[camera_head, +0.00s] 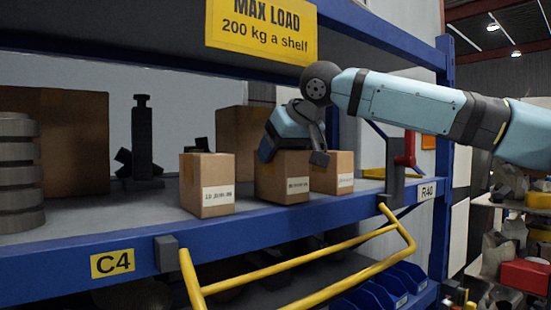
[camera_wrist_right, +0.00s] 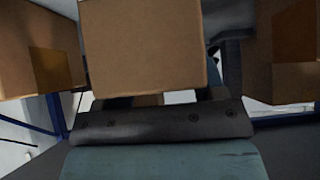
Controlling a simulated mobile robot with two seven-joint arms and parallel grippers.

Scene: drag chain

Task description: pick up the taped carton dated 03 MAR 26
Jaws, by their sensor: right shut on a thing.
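Three small brown cartons with white labels are in a row on the blue shelf: a left carton (camera_head: 207,180), a middle carton (camera_head: 282,188) and a right carton (camera_head: 335,172). Their label dates are too small to read surely. My right gripper (camera_head: 292,155) is shut on the middle carton, reaching over its top. I cannot tell whether that carton is clear of the shelf. In the right wrist view, the held carton (camera_wrist_right: 150,45) fills the top middle, with a carton on either side. My left gripper is not in view.
The shelf (camera_head: 110,225) has a blue front edge and a yellow rail (camera_head: 290,275) below it. Grey stacked discs (camera_head: 18,170), a dark upright part (camera_head: 141,140) and a large brown box (camera_head: 75,140) stand to the left. A red-handled device (camera_head: 403,155) is at right.

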